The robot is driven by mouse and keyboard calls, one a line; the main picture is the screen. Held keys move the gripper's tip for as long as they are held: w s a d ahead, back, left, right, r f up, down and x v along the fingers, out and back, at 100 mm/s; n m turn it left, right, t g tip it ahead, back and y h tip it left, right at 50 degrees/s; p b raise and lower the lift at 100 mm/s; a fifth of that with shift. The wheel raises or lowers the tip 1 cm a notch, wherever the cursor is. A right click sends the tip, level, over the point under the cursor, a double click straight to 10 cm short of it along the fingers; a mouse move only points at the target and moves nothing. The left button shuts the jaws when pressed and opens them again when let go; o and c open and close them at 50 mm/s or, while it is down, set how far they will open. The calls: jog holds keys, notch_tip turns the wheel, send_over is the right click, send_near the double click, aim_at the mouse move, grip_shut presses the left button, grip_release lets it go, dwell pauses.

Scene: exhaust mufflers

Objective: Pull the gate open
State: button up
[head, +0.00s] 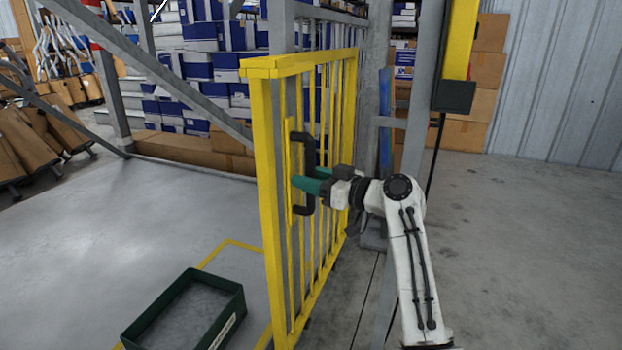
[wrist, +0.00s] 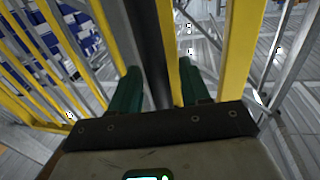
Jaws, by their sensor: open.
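The yellow barred gate (head: 262,180) stands upright in the middle of the head view, swung at an angle to the rack behind it. A black bar handle (head: 309,150) is fixed to its near edge on a yellow plate. My gripper (head: 303,186) is at the lower half of the handle with its green fingers pointing at the gate. In the wrist view, my gripper (wrist: 160,85) has its fingers apart, with the dark handle (wrist: 147,45) and a yellow bar (wrist: 174,60) between them. Whether a finger touches the handle cannot be told.
A dark green bin (head: 226,318) sits on the floor at the gate's left, beside yellow floor lines (head: 215,252). A grey post (head: 420,100) with a black box (head: 454,96) stands right of the gate. Racks with blue boxes (head: 205,65) are behind. Floor at the right is clear.

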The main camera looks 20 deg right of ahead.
jog(key=p+v, duration=0.3)
jog(key=v, duration=0.7)
jog(key=shift+s+d, duration=0.25)
jog(key=shift+s, duration=0.05)
